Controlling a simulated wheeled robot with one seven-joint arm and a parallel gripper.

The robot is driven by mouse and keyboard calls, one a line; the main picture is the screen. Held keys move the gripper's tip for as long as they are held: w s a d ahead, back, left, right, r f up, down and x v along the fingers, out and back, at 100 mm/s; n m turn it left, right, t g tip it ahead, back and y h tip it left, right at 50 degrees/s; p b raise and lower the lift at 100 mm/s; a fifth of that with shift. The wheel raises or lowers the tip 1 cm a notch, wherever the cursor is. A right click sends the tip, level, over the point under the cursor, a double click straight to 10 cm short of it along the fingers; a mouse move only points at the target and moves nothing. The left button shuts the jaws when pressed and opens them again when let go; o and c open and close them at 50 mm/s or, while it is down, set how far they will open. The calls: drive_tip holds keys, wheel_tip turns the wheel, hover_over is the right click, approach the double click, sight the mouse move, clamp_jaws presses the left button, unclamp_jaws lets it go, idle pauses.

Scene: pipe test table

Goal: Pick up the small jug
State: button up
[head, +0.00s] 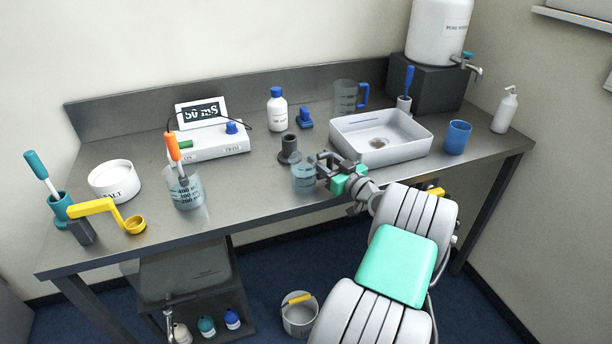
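A small clear bluish vessel, which looks like the small jug (303,178), stands upright near the front edge of the table, left of my gripper. My gripper (324,168) reaches in from the right, its fingers at the jug's right side. The fingers overlap the jug's right edge in the picture; I cannot tell whether they touch it or are closed on a handle. Any handle on that side is hidden. A larger clear jug with a blue handle (346,98) stands further back.
A white basin (408,154) lies close to the right of my gripper, with a blue cup (456,137) beyond it. A dark grey holder (289,149) stands just behind the small jug. A measuring beaker (188,194) stands to the left, with clear tabletop between.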

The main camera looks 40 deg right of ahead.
clamp_jaws()
drive_tip(key=shift+r, duration=0.1)
idle(0.7)
drive_tip(key=shift+r, duration=0.25)
wheel_tip(320, 180, up, 3)
drive_tip(key=shift+f+b, duration=0.1)
drive_tip(key=shift+b, duration=0.3)
drive_tip(key=s+a+r, duration=0.8)
drive_tip(key=a+r, duration=0.1)
drive_tip(key=a, duration=0.2)
drive_tip(key=shift+a+r+b, duration=0.3)
drive_tip(key=shift+a+b, duration=0.05)
drive_tip(key=shift+b, duration=0.1)
drive_tip(key=c, duration=0.6)
unclamp_jaws()
drive_tip(key=shift+w, duration=0.1)
clamp_jaws()
